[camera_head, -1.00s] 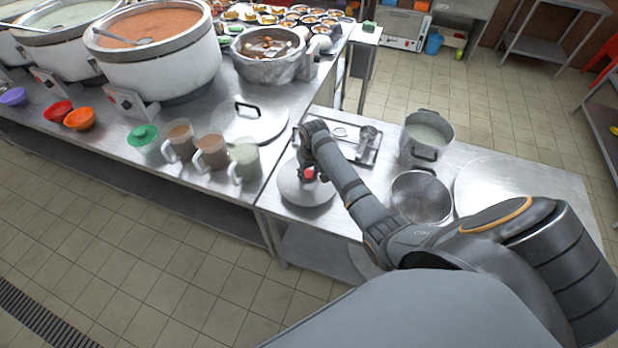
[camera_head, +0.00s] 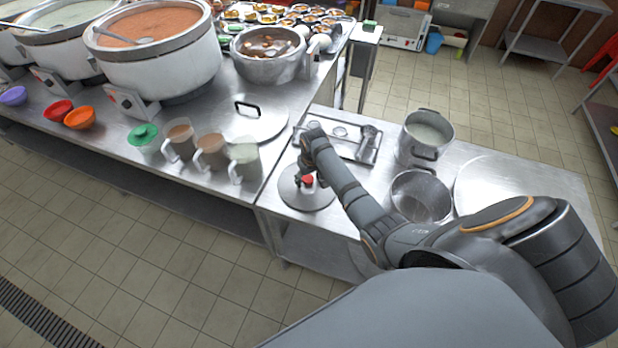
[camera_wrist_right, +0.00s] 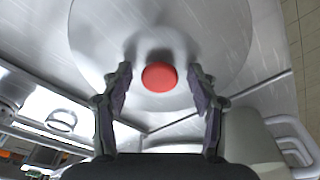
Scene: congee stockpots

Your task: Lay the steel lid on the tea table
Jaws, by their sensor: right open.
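The steel lid (camera_head: 312,199) is a round disc with a red knob (camera_head: 307,181). It lies flat on the lower steel table (camera_head: 345,221), near its left front corner. In the right wrist view the lid (camera_wrist_right: 160,28) fills the upper middle, with its red knob (camera_wrist_right: 160,77) between the fingertips. My right gripper (camera_head: 303,174) is just above the lid at the knob; its jaws (camera_wrist_right: 159,76) are open, with a gap on each side of the knob. The arm hides part of the gripper. My left gripper is not in view.
A tray (camera_head: 365,152) lies behind the lid. A pot of pale liquid (camera_head: 425,137) and an empty steel pot (camera_head: 421,197) stand to its right. On the adjoining counter are mugs (camera_head: 211,158) and a larger lid with a black handle (camera_head: 262,127).

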